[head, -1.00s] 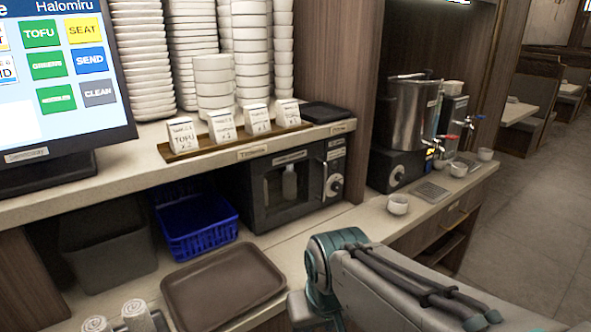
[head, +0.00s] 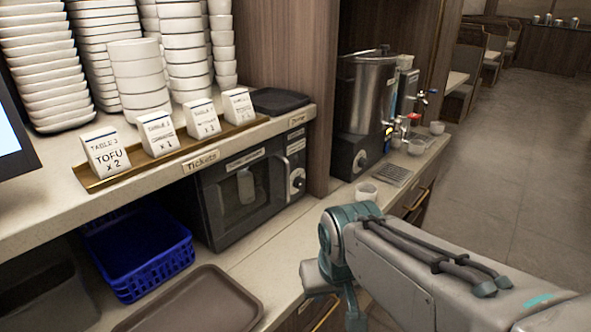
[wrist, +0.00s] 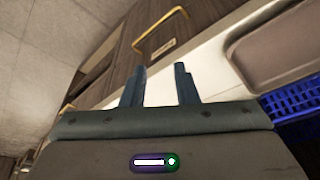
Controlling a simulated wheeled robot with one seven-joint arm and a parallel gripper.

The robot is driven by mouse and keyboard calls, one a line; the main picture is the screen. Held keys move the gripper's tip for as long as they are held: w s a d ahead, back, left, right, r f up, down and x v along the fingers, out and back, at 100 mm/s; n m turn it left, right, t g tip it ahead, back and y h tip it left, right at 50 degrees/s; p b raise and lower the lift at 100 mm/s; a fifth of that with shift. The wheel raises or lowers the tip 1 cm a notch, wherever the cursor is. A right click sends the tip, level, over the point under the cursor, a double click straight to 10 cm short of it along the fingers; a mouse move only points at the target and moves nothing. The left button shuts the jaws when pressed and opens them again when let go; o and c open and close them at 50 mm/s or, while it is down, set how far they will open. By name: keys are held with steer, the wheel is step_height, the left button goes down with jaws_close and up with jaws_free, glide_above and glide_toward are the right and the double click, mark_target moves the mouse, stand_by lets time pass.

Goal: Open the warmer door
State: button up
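The warmer (head: 212,208) is a dark box with a windowed front, under the shelf at the middle of the head view. Its door (head: 262,210) looks shut. A pale upright shape shows at the window, and I cannot tell whether it is a handle or something inside. A round dial (head: 297,180) sits on the panel to the right of the door. My gripper (wrist: 160,72) shows two dark fingers spread apart with nothing between them. In the head view my arm is in front of and to the right of the warmer, and the fingers are not clearly seen there.
A blue basket (head: 140,255) and a brown tray (head: 195,305) are left of and in front of the warmer. Ticket cards (head: 158,135) and stacked dishes stand on the shelf above. A metal urn (head: 368,95) and cups (head: 367,193) are to the right. Counter is bare before the warmer.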

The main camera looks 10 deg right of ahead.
steer(key=w+d+t+h+b, duration=0.2)
steer(key=w+d+t+b, duration=0.4)
steer(key=w, duration=0.9)
steer(key=r+n+t+y+b, duration=0.1)
steer(key=n+t+y+b, duration=0.35)
steer(key=t+y, duration=0.4)
glide_above(288, 198)
steer(key=p, duration=0.1)
steer(key=shift+w+r+n+g+y, duration=0.15)
steer(key=shift+w+n+g+y, duration=0.2)
steer(key=shift+g+y, duration=0.3)
jaws_close()
